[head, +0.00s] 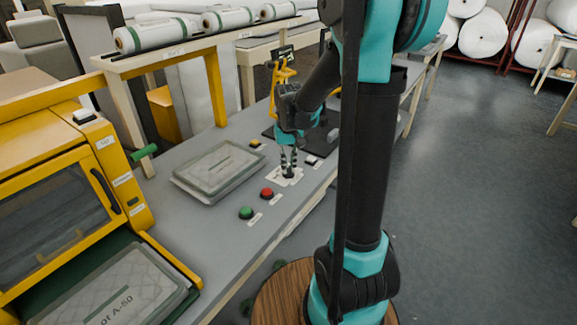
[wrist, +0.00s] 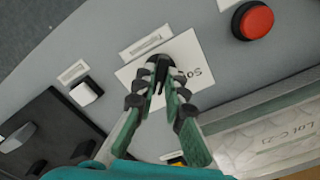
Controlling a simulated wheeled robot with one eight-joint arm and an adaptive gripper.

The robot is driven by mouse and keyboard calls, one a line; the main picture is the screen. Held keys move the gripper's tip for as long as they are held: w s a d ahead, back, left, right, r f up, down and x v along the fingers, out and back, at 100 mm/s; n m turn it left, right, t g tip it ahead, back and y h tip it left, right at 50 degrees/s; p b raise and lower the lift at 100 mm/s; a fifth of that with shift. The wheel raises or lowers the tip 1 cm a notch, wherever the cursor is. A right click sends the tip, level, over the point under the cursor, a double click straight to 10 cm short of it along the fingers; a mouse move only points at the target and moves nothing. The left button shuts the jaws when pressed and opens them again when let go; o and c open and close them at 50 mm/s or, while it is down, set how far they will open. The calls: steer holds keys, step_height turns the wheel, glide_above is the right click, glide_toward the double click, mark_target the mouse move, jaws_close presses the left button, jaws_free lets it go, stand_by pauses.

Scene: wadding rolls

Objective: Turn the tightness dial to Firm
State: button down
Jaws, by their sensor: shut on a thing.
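The tightness dial (wrist: 160,63) is a small black knob on a white plate (wrist: 186,50) in the wrist view. The plate bears a partly hidden word starting "So". My gripper (wrist: 163,82) points down over the plate with its fingers closed on the knob. In the head view my gripper (head: 289,172) is at the same white plate on the grey bench. The fingers hide most of the dial there, and which setting it points to cannot be told. The Firm marking cannot be read in either view.
A red button (head: 267,194) and a green button (head: 246,213) stand close to the plate. A white rocker switch (wrist: 87,92) is on its other side. A tray with a grey pad (head: 218,168) lies to the left. A yellow machine (head: 60,200) stands far left.

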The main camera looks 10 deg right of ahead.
mark_target(289, 168)
steer(key=shift+m, duration=0.7)
steer(key=c, duration=1.6)
jaws_free()
step_height(289, 168, up, 12)
steer(key=shift+s, duration=0.1)
